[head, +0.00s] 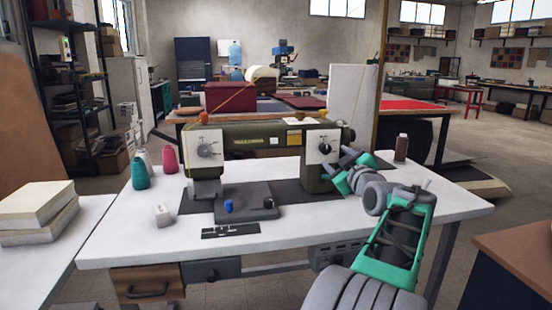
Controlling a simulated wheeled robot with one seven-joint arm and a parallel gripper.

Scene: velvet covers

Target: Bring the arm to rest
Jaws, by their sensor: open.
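My arm, with green and grey links, rises from the bottom right of the head view and bends left over the white table (130,225). My gripper (337,163) is at the right end of the olive sewing machine (262,134), close by its cream dial plate. It is open, and I see nothing held in it. It is small in the picture, and I cannot tell whether it touches the machine.
Green, white and pink thread cones (140,171) stand at the table's left. A brown spool (401,148) stands behind my arm. A small white block (162,216) and a dark flat plate (230,231) lie in front. The table's front left is mostly clear.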

